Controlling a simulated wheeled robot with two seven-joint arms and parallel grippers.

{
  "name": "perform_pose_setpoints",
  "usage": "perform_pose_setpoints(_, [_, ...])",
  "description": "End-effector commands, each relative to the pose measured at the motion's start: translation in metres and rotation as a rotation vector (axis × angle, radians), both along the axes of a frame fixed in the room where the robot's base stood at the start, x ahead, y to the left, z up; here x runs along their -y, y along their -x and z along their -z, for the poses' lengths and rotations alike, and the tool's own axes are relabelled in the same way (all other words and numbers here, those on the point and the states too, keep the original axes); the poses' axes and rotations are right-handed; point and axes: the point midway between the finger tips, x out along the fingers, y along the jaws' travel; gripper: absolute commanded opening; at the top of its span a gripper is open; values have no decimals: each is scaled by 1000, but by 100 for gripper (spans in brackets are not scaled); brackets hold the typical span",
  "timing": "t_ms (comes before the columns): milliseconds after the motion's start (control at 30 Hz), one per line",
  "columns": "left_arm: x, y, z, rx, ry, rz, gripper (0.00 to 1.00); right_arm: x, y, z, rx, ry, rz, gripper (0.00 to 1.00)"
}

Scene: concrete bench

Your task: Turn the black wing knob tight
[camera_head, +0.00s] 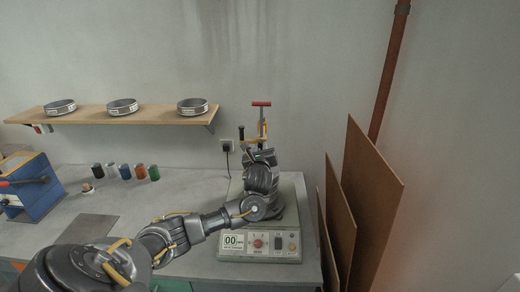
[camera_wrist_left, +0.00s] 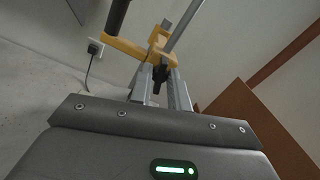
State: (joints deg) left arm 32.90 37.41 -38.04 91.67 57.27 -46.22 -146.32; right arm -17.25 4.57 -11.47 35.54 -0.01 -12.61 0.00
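The black wing knob (camera_wrist_left: 160,77) shows in the left wrist view, below a yellow crossbar (camera_wrist_left: 148,50) of the clamp. My left gripper (camera_wrist_left: 161,86) has one finger on each side of it. I cannot tell whether the fingers press on the knob or leave a small gap. In the head view my left gripper (camera_head: 259,150) is at the clamp's yellow bar, above the grey machine (camera_head: 228,240), and my own arm hides the knob there. A red T-handle (camera_head: 261,104) stands above. My right gripper is not in view.
Brown boards (camera_head: 368,190) lean on the wall right of the machine. A shelf (camera_head: 150,115) with three round sieves hangs at the back left. Several small coloured jars (camera_head: 126,171) and a blue device (camera_head: 38,190) stand on the bench (camera_head: 190,185) left of my arm.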

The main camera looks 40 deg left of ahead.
Motion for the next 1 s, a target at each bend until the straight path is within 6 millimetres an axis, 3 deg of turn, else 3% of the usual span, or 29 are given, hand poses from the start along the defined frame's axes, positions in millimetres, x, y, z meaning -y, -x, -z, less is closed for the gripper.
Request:
perform_pose_setpoints(167, [-1, 1, -1, -16, -23, -1, 0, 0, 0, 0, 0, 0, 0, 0])
perform_pose_setpoints(433, [-1, 1, 0, -171, -227, -2, 0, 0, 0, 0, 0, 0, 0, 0])
perform_pose_setpoints(767, [-2, 1, 0, -189, -251, -3, 0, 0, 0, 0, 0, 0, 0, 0])
perform_pose_setpoints(800, [-2, 1, 0, -189, -251, -3, 22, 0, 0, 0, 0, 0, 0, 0])
perform_pose_setpoints(933, [-2, 1, 0, -189, -250, -3, 39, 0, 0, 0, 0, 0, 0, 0])
perform_pose_setpoints(1000, [-2, 1, 0, -189, -250, -3, 39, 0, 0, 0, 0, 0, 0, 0])
